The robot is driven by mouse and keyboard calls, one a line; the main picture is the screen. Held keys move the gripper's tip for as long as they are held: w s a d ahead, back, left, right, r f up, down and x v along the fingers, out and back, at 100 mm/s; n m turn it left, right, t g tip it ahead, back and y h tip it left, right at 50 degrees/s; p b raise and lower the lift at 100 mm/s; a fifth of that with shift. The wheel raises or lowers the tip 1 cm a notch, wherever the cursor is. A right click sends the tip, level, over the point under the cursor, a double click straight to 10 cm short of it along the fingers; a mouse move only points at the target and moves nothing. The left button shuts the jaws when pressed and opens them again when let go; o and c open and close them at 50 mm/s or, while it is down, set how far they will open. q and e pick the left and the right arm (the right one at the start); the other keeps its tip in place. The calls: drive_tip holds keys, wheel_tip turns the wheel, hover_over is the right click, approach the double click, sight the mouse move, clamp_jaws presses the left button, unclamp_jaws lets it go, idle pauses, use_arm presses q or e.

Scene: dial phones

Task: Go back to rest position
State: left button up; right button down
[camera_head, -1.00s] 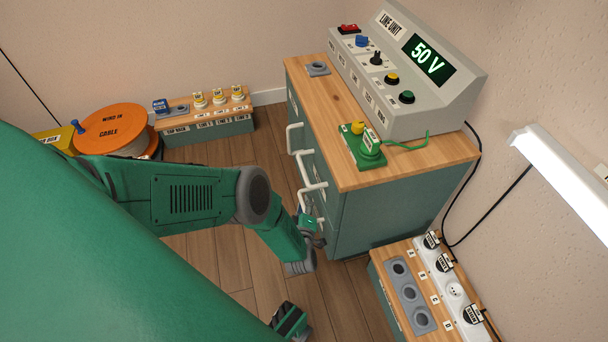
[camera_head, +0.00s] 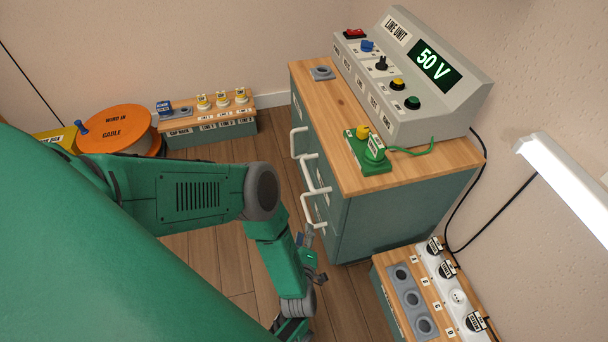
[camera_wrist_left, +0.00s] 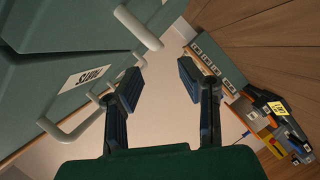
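My left arm comes in from the left in the head view. Its gripper (camera_head: 310,250) is beside the front of the green cabinet, near the drawer handles, and looks clear of them. In the left wrist view the two dark fingers of this gripper (camera_wrist_left: 160,72) stand wide apart with nothing between them. A drawer front with a PARTS label (camera_wrist_left: 82,77) and white handles is beside the fingers there. Another part of mine shows at the bottom edge of the head view. It may be the right gripper, but its fingers cannot be made out.
The cabinet (camera_head: 345,225) carries the line unit (camera_head: 410,80), reading 50 V, and a green block (camera_head: 368,158) with a wire. A low socket bench (camera_head: 385,262) stands at the lower right. The orange cable reel (camera_head: 115,127) and another bench (camera_head: 212,131) are behind. Floor between is clear.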

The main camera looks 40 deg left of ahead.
use_arm(q)
drive_tip(key=shift+v, duration=0.75)
drive_tip(key=shift+w, duration=0.1)
